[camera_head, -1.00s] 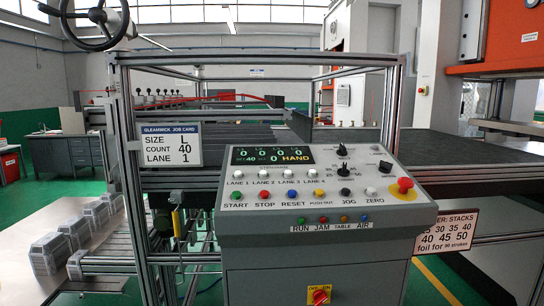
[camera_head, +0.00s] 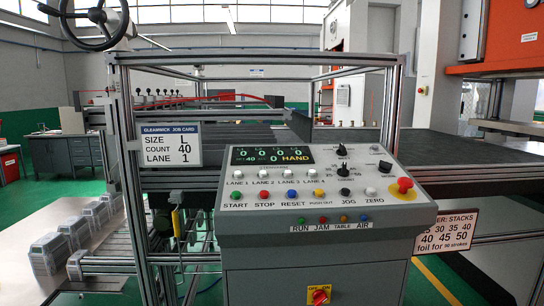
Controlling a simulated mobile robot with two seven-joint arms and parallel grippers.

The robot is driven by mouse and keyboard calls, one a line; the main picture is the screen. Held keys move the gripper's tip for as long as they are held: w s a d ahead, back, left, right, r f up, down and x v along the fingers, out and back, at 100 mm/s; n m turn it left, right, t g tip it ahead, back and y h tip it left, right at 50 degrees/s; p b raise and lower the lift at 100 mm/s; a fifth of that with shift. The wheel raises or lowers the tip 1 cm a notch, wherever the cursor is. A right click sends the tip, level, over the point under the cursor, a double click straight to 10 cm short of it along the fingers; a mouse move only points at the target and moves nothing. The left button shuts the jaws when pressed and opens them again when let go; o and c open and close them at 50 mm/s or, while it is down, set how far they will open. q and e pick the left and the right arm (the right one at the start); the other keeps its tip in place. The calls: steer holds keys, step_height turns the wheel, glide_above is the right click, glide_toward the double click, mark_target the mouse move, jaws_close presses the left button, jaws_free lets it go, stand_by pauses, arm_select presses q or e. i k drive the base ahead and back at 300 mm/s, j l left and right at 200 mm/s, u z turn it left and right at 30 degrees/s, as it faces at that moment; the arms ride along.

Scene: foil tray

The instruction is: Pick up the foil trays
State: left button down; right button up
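Several stacks of silver foil trays (camera_head: 76,232) stand in a diagonal row on a pale table at the left. The nearest stack (camera_head: 49,254) is at the lower left, by the ends of the metal lanes. The stacks look upright and close to one another; single trays cannot be told apart. Neither of my grippers shows in this view.
A grey control panel (camera_head: 318,215) with coloured buttons, a red stop knob (camera_head: 404,186) and a display reading HAND fills the middle. A job card (camera_head: 171,146) reads size L, count 40, lane 1. A metal frame (camera_head: 131,180) stands between panel and stacks. Slatted lanes (camera_head: 112,250) adjoin the table.

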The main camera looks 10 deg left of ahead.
mark_target(73, 267)
steer(key=u, duration=1.35)
steer(key=i+j+z, duration=0.1)
steer(key=i+j, duration=0.2)
steer(key=i+j+z, duration=0.15)
steer(key=i+j, duration=0.2)
steer(key=i, duration=0.15)
steer(key=i+j+z, duration=0.1)
steer(key=i+j, duration=0.3)
steer(key=i+j+z, duration=0.15)
steer(key=i+j, duration=0.2)
steer(key=i+j+z, duration=0.1)
steer(key=i+j, duration=0.25)
steer(key=j, duration=0.2)
steer(key=i+j+z, duration=0.1)
steer(key=i+j, duration=0.2)
steer(key=j, duration=0.15)
steer(key=i+j+z, duration=0.15)
steer(key=i+j, duration=0.2)
steer(key=j, duration=0.2)
